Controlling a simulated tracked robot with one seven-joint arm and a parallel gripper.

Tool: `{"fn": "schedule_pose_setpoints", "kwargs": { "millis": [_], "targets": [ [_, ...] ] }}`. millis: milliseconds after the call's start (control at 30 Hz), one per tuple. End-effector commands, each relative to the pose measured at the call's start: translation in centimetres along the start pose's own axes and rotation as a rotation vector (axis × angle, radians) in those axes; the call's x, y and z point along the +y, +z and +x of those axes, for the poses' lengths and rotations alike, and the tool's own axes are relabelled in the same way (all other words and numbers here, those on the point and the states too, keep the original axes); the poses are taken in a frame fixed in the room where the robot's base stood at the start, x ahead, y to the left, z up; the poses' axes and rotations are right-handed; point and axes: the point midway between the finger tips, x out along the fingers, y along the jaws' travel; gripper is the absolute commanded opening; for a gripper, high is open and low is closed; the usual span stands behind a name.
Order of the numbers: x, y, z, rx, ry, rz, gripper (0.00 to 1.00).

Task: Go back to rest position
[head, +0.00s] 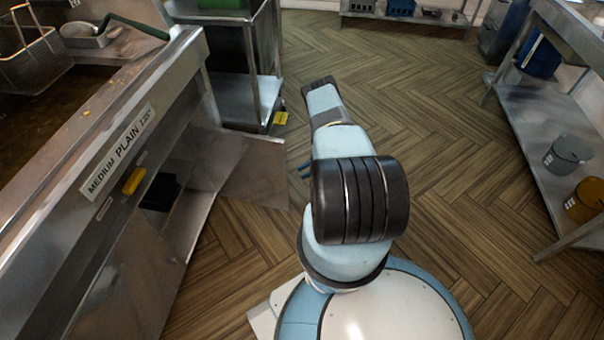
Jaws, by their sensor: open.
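My arm rises from my base and is folded over it in the middle of the head view. My gripper (305,171) shows only as small dark-blue tips poking out left of the arm; the rest is hidden behind the arm links. The tips stand apart, and I see nothing held between them. They are above the floor, close to the right of an open metal cabinet door (255,172).
A fryer counter (120,150) with a wire basket (30,55) stands left. A metal trolley (247,92) is beyond the open door. A shelf unit (540,130) at right holds a grey pot (568,153) and an orange pot (586,200). Wooden floor (445,130) is clear ahead and right.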

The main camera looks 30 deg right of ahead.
Motion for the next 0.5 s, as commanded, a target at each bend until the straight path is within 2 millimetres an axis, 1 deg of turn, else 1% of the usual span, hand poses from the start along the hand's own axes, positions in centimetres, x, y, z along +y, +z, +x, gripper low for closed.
{"fn": "schedule_pose_setpoints", "kwargs": {
  "millis": [400,467,500],
  "targets": [
    [0.03,-0.01,0.06,-0.001,0.0,-0.001,0.4],
    [0.39,-0.21,-0.08,-0.006,0.005,-0.004,0.4],
    [0.91,-0.5,-0.27,-0.014,0.014,-0.009,0.4]
  ]
}}
